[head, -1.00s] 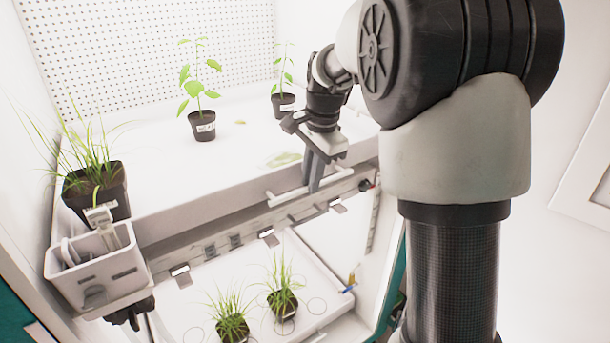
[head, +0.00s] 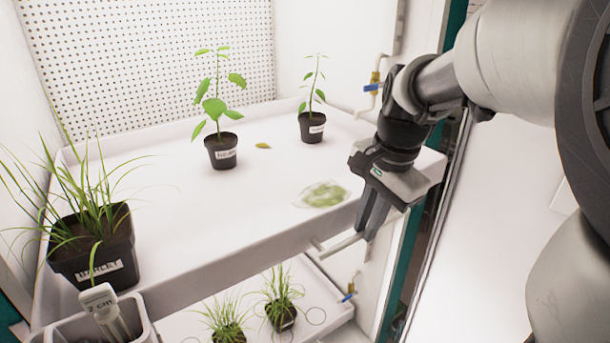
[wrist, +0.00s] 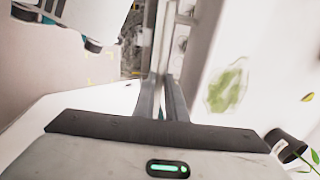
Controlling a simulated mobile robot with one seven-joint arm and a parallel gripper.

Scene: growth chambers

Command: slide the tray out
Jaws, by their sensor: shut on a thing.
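The white tray (head: 190,270) is on the upper shelf, its front wall facing me. A pale bar handle (head: 335,246) stands off the front wall near the right end. My gripper (head: 372,225) points down at this handle and is shut on it; the fingers hide part of the bar. The wrist view shows my fingers (wrist: 163,95) close together beside the tray; the grip itself is unclear there. On the tray stand a black pot of barley (head: 95,250) at left, a leafy potted plant (head: 221,150) at middle and a smaller one (head: 312,127) at back right, all upright.
A green patch (head: 325,195) and a yellow leaf (head: 263,146) lie on the tray. A white caddy (head: 70,330) with a "2 cm" tag is at the front left corner. A lower tray (head: 325,318) holds grassy pots. A blue-handled valve (head: 374,87) is at the back right.

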